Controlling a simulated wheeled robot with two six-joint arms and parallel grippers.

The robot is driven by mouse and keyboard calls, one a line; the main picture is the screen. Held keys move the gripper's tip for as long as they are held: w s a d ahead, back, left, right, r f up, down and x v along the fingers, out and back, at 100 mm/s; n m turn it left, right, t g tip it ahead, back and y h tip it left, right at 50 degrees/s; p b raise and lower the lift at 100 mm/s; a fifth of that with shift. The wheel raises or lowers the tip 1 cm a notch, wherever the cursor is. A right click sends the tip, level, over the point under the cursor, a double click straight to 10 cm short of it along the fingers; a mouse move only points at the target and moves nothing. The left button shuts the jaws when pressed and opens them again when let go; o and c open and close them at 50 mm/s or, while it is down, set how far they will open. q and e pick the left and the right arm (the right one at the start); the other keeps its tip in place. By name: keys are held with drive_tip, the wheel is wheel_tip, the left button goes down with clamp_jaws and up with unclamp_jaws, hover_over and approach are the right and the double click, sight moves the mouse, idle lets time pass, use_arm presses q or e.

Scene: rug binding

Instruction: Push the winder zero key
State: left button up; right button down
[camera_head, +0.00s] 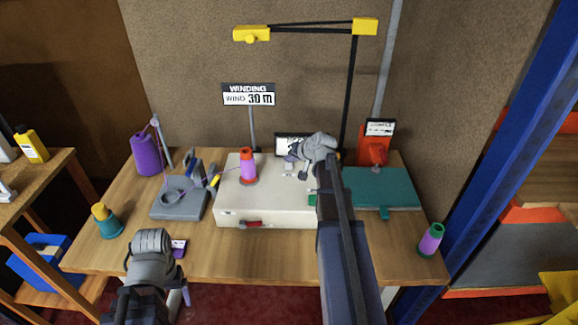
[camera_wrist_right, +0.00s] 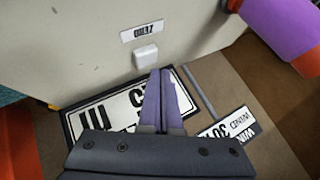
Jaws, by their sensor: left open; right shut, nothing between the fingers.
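The winder (camera_head: 235,207) is a cream-white box on the bench with an orange-purple yarn cone on top. Its zero key (camera_wrist_right: 146,55) is a small white raised button beside a label (camera_wrist_right: 141,31) reading ZERO, upside down in the right wrist view. My right gripper (camera_wrist_right: 160,73) is shut and empty, its purple fingertips close beside the key; I cannot tell whether they touch it. In the head view my right gripper (camera_head: 293,158) is over the winder's back right part. My left gripper (camera_head: 180,296) is open, low at the bench's front edge, away from the winder.
A black-framed display (camera_head: 283,143) stands behind the winder. A teal board (camera_head: 380,188) lies to its right, and a grey yarn stand (camera_head: 180,205) to its left. A purple cone (camera_head: 145,155) and a purple-green spool (camera_head: 431,238) stand near the bench ends.

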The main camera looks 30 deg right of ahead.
sight(290, 167)
drive_tip(key=shift+f, duration=0.1)
idle(0.4)
drive_tip(key=shift+f+b, duration=0.3)
drive_tip(key=shift+b, duration=0.15)
drive_tip(key=shift+f+b, duration=0.4)
drive_tip(key=shift+f, duration=0.05)
idle(0.4)
drive_tip(key=shift+r, duration=0.15)
drive_tip(key=shift+r+p, duration=0.75)
drive_tip(key=shift+p, duration=0.1)
wheel_tip(290, 167, up, 5)
drive_tip(key=p, duration=0.5)
idle(0.4)
